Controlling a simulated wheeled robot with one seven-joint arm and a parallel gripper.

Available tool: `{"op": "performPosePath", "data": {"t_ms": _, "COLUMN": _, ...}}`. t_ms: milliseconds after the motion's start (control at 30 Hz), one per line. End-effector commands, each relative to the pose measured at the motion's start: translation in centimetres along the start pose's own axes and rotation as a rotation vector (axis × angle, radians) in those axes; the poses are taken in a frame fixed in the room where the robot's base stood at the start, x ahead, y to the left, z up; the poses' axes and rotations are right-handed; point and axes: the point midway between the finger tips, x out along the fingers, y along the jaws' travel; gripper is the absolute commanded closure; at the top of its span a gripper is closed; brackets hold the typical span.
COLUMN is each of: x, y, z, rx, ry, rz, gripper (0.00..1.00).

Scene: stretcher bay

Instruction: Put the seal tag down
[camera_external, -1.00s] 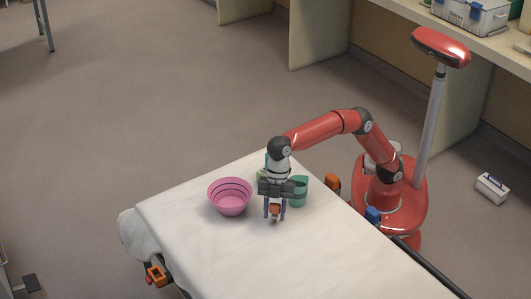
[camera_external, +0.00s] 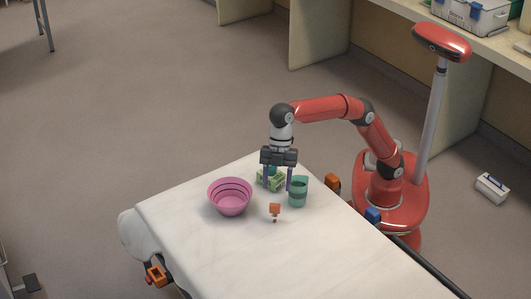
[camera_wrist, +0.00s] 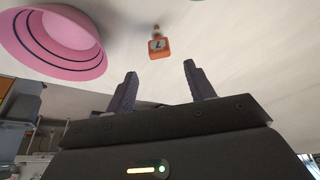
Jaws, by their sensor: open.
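The seal tag (camera_external: 275,208) is a small orange piece with a narrow tail, lying on the white stretcher surface (camera_external: 310,245). In the wrist view the seal tag (camera_wrist: 159,46) shows a pale label with a dark mark and stands clear of both fingers. My gripper (camera_external: 278,186) is open and empty, above the stretcher and behind the tag as the external view shows it. In the wrist view my gripper (camera_wrist: 157,80) has its two dark fingers spread apart with nothing between them.
A pink bowl (camera_external: 230,199) with dark bands stands left of the tag; it also shows in the wrist view (camera_wrist: 55,60). A green cup (camera_external: 298,194) stands to the right. A green item (camera_external: 268,181) is partly hidden behind my fingers. The stretcher's front is bare.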

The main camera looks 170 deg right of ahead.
Motion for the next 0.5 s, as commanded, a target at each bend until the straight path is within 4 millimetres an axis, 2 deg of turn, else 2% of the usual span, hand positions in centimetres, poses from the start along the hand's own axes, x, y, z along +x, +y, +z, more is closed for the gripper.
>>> {"op": "performPosePath", "data": {"t_ms": 33, "x": -0.9, "y": 0.1, "z": -0.1, "rx": 0.0, "ry": 0.002, "rz": 0.002, "gripper": 0.46}}
{"op": "performPosePath", "data": {"t_ms": 133, "x": -1.8, "y": 0.0, "z": -0.1, "rx": 0.0, "ry": 0.001, "rz": 0.001, "gripper": 0.46}}
{"op": "performPosePath", "data": {"t_ms": 400, "x": -2.2, "y": -0.1, "z": 0.0, "rx": 0.0, "ry": -0.001, "rz": 0.0, "gripper": 0.46}}
{"op": "performPosePath", "data": {"t_ms": 467, "x": -2.3, "y": -0.7, "z": -0.2, "rx": -0.002, "ry": -0.001, "rz": 0.001, "gripper": 0.46}}
{"op": "performPosePath", "data": {"t_ms": 500, "x": -2.4, "y": -1.6, "z": -0.5, "rx": -0.004, "ry": -0.003, "rz": 0.001, "gripper": 0.46}}
